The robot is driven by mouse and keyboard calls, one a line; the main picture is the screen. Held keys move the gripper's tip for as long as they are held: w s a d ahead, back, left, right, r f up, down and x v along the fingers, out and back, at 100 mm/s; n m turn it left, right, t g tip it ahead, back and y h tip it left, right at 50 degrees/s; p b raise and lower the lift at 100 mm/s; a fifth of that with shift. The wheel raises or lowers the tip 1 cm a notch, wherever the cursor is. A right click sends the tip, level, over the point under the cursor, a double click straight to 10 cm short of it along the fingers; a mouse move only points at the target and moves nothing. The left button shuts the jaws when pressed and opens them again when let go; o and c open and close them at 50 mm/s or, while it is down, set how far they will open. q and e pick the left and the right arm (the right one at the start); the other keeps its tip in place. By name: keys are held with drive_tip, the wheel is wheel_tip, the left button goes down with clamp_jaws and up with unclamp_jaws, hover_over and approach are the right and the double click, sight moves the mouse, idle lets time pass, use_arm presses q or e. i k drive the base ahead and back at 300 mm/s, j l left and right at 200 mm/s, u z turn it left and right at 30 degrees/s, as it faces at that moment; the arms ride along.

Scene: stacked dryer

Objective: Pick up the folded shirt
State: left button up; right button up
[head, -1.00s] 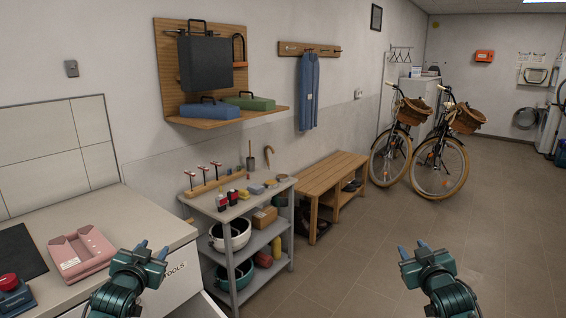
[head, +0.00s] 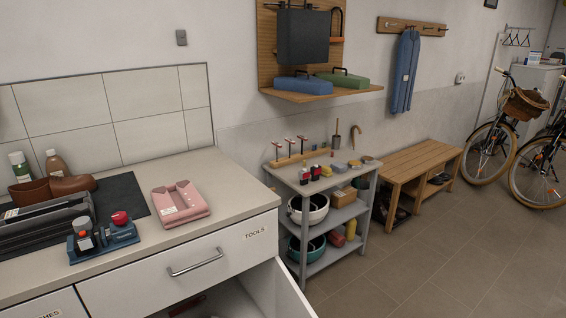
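The folded shirt (head: 180,204) is pink with a collar and a small white label. It lies flat on the light countertop (head: 236,188), left of the picture's middle, at the right edge of a dark mat. Nothing covers it. Neither of my grippers shows in the head view now.
A dark mat (head: 122,196) holds brown shoes (head: 68,186), a grey rack and a blue caddy (head: 104,240) with a red knob. Below are a TOOLS drawer (head: 196,264) and an open cabinet door (head: 290,292). A grey shelf cart (head: 290,187) stands right of the counter.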

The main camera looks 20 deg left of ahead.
sight(179, 203)
drive_tip(key=k+l+u, duration=0.15)
drive_tip(key=u, duration=1.1)
